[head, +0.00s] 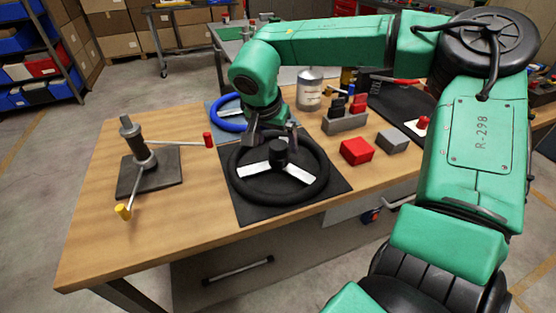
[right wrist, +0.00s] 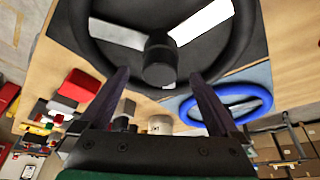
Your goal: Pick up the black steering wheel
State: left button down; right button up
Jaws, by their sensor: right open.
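The black steering wheel (head: 279,158) lies flat on a black mat (head: 245,212) on the wooden table. It has a dark round hub and pale spokes, and in the right wrist view its hub (right wrist: 159,62) is at the top middle. My right gripper (head: 272,139) is over the far part of the wheel, pointing down, open and empty. In the right wrist view the fingers (right wrist: 158,75) appear on either side of the hub, apart from it; I cannot tell the exact gap. Part of the wheel's far rim is hidden behind the gripper. My left gripper is not in view.
A blue steering wheel (head: 231,125) lies behind. A metal stand (head: 146,160) with red and yellow-tipped arms is at left. A red block (head: 356,151), a grey block (head: 393,140), a tool holder (head: 345,122) and a can (head: 310,92) stand right. The table's front left is clear.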

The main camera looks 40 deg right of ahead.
jog(key=p+x, duration=0.1)
jog(key=x, duration=0.6)
jog(key=shift+r, duration=0.25)
grip_shut()
